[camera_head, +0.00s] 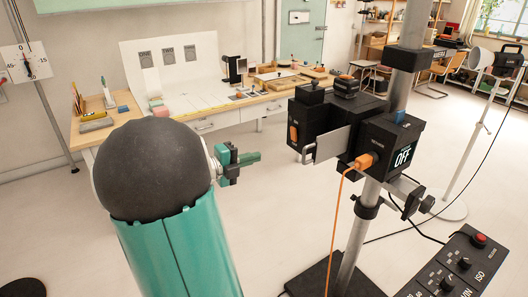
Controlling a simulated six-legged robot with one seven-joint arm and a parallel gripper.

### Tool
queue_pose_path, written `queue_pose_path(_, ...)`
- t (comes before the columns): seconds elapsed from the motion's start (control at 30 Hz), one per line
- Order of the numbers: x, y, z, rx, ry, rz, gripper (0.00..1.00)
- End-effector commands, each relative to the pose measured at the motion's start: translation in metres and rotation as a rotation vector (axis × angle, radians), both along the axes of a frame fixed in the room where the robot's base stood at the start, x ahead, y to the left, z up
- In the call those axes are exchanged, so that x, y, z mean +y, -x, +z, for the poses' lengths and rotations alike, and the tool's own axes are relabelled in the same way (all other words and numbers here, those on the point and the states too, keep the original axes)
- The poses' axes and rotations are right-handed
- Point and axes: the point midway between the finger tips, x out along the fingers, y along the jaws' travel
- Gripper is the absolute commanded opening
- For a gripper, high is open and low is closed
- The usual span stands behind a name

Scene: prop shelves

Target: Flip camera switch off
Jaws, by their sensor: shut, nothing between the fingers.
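A black boxy camera rig (318,122) is clamped to a grey metal pole at the right of centre. An orange tab (293,134) shows on its left face; I cannot tell if it is the switch. A black box (385,143) at its right shows "OFF" in pale letters (403,156). An orange plug (365,161) with an orange cable sits on the front of this box. My gripper (258,158), with green fingers, is shut and empty, left of the camera rig and apart from it in the picture.
The grey pole (352,245) rises from a dark base. A black control panel (455,270) with knobs and a red button is at lower right. A wooden desk (215,108) with small items stands behind. A lamp stand (483,130) is far right. The pale floor at centre is clear.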

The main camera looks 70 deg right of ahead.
Motion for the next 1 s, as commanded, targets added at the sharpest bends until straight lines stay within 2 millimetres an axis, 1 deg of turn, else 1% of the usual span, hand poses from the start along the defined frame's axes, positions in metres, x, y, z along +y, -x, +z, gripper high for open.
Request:
queue_pose_path(0.03, 0.006, -0.007, -0.001, 0.000, 0.000, 0.005, 0.00)
queue_pose_path(0.1, 0.013, -0.013, -0.003, 0.000, 0.000, 0.004, 0.00)
queue_pose_path(0.27, 0.021, -0.019, -0.004, 0.000, 0.000, 0.002, 0.00)
queue_pose_path(0.87, 0.023, -0.020, -0.004, 0.000, 0.000, 0.002, 0.00)
queue_pose_path(0.97, 0.022, -0.028, -0.002, -0.005, -0.007, 0.043, 0.00)
queue_pose_path(1.0, 0.022, -0.037, 0.000, -0.007, -0.014, 0.090, 0.00)
